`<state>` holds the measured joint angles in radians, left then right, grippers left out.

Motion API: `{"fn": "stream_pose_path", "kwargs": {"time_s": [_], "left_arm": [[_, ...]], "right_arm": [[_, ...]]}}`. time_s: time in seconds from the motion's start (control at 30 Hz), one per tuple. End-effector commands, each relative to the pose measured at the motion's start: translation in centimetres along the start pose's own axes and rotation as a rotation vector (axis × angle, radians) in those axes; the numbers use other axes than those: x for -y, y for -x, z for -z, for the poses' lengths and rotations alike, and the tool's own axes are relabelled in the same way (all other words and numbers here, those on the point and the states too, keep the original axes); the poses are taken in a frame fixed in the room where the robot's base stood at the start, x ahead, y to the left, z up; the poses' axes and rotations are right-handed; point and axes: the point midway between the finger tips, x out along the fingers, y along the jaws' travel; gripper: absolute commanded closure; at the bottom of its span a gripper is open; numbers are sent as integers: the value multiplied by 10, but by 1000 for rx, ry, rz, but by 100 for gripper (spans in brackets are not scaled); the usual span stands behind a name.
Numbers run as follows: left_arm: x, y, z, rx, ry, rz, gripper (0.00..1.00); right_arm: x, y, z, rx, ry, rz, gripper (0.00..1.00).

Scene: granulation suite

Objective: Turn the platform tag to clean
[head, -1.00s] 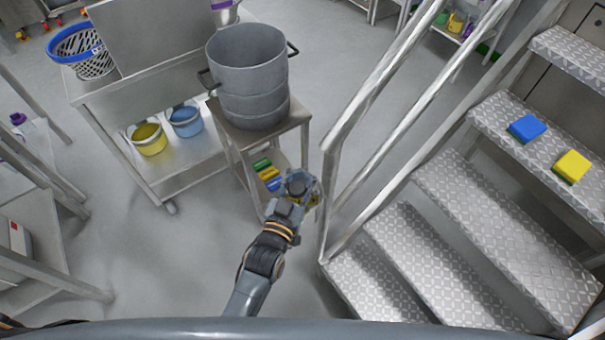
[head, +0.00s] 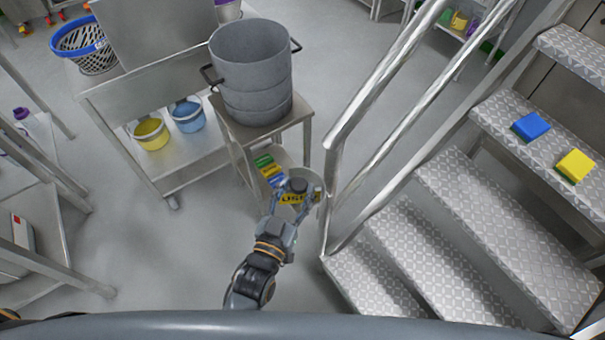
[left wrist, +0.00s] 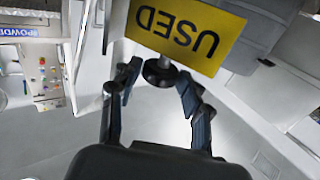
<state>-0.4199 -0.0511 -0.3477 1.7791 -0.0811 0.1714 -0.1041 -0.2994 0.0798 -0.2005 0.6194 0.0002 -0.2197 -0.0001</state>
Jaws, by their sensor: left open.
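The platform tag (head: 298,198) is a yellow plate reading "USED", by the lower end of the stair railing. In the left wrist view the yellow tag (left wrist: 186,30) fills the top middle, its lettering upside down. A dark round knob (left wrist: 160,72) sits at the tag's edge, and it also shows in the head view (head: 299,186). My left gripper (head: 297,192) is at the tag. Its two fingers (left wrist: 158,84) are spread apart on either side of the knob, with gaps visible. My right gripper is not in view.
Metal stairs (head: 480,225) and a railing (head: 335,180) stand just right of the gripper. A small table (head: 238,130) with a grey pot (head: 252,75) stands behind it. Blue (head: 530,126) and yellow (head: 575,166) blocks lie on a step.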

Motion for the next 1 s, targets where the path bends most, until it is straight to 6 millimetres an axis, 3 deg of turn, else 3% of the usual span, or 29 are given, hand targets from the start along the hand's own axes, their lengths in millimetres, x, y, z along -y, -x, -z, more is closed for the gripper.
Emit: {"fn": "stream_pose_path", "kwargs": {"time_s": [0.2, 0.4, 0.7, 0.8, 1.0], "left_arm": [[0, 45, -1, 3, 1, 0, 54], [0, 64, 0, 1, 0, 0, 54], [0, 66, 0, 0, 0, 0, 54], [0, 66, 1, -6, 0, -6, 38], [-13, 58, 18, -101, -4, -138, 38]], "right_arm": [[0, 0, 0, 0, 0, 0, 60], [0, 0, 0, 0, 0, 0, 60], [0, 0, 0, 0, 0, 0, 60], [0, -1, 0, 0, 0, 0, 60], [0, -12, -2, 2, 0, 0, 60]]}}
